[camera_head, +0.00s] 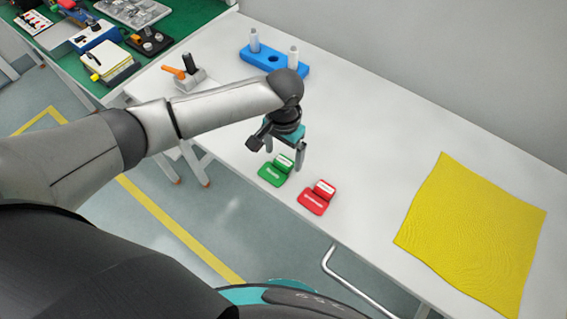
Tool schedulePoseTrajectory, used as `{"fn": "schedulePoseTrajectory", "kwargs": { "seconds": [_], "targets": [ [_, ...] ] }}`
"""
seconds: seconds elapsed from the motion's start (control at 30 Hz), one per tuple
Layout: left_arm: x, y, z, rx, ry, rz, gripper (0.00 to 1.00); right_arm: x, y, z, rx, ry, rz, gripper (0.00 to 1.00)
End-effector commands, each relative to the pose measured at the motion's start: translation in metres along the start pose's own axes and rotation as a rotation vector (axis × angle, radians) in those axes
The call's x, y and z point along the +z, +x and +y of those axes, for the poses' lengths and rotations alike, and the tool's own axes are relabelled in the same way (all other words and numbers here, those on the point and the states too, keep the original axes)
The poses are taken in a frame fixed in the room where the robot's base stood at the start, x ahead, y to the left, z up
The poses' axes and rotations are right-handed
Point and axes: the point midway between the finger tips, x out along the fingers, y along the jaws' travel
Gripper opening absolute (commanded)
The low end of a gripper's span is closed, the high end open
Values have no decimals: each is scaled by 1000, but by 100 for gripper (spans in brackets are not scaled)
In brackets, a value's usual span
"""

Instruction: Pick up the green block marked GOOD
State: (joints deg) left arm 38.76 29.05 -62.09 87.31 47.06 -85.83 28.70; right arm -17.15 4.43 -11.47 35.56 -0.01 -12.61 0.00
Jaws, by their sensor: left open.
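A green block (273,173) with a pale label lies near the front edge of the white table; its lettering is too small to read. A red block (316,198) of the same shape lies just to its right. My left gripper (284,158) is open and points down over the table, just above and behind the green block. Its fingers are empty and apart from the red block. My right gripper is not in view.
A yellow cloth (473,235) lies on the right of the white table (375,135). A blue holder (272,62) with white cylinders stands at the back. A grey stand (190,79) with an orange-handled tool is at the left. A green bench (180,20) with several items is beyond.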

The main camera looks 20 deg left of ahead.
Motion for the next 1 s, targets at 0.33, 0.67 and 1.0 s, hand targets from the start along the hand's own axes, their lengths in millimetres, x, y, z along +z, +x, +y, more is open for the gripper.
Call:
{"fn": "schedulePoseTrajectory", "kwargs": {
  "seconds": [0.33,0.67,1.0],
  "targets": [
    [0,22,0,0,1,1,92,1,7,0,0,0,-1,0],
    [0,22,0,0,0,1,64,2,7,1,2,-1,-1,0],
    [0,22,0,0,0,1,26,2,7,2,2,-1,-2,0]
  ]
}}
